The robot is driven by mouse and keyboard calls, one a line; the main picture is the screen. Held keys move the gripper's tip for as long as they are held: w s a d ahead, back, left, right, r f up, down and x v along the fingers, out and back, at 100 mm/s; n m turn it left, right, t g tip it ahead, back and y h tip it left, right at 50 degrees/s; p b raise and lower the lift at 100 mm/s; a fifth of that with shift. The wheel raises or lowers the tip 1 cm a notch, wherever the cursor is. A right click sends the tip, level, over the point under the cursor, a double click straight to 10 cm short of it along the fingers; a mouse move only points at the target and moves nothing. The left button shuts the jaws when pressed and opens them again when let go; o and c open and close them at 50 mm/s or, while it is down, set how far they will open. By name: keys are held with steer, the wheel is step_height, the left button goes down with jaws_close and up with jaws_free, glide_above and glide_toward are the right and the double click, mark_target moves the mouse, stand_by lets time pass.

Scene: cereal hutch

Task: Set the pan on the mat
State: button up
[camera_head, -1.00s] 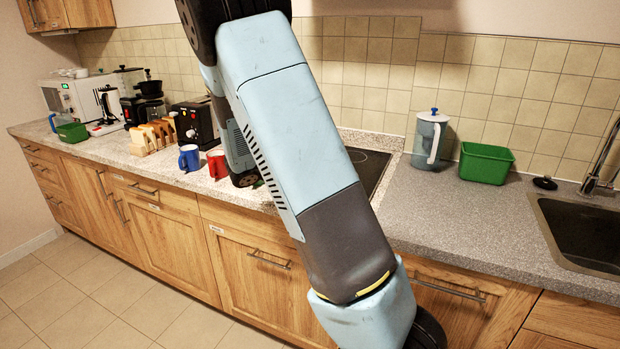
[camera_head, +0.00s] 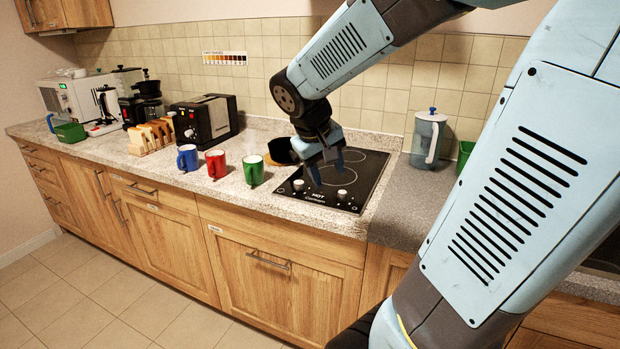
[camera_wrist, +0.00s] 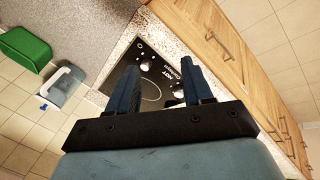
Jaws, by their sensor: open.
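A black pan (camera_head: 281,150) stands on the counter at the back left of the cooktop, partly hidden by my arm. A tan edge, which looks like the mat (camera_head: 269,161), shows under or beside it; I cannot tell whether the pan rests fully on it. My gripper (camera_head: 328,174) is open and points down over the black cooktop, to the right of the pan and apart from it. In the wrist view my gripper (camera_wrist: 158,68) has nothing between its fingers, with the cooktop beyond. The pan and mat do not show there.
Blue (camera_head: 188,158), red (camera_head: 216,165) and green (camera_head: 253,171) mugs stand in front of the toaster (camera_head: 205,121) and left of the cooktop (camera_head: 352,187). A water jug (camera_head: 427,140) and a green tub (camera_wrist: 24,48) are to the right. The counter's front strip is clear.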

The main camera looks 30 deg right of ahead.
steer(key=s+a+r+t+y, duration=0.3)
steer(key=s+a+r+y, duration=0.1)
steer(key=s+a, duration=0.5)
steer(key=shift+s+a+r+t, duration=0.3)
steer(key=shift+s+r, duration=0.15)
steer(key=shift+s, duration=0.25)
steer(key=shift+d, duration=0.1)
stand_by(1.5)
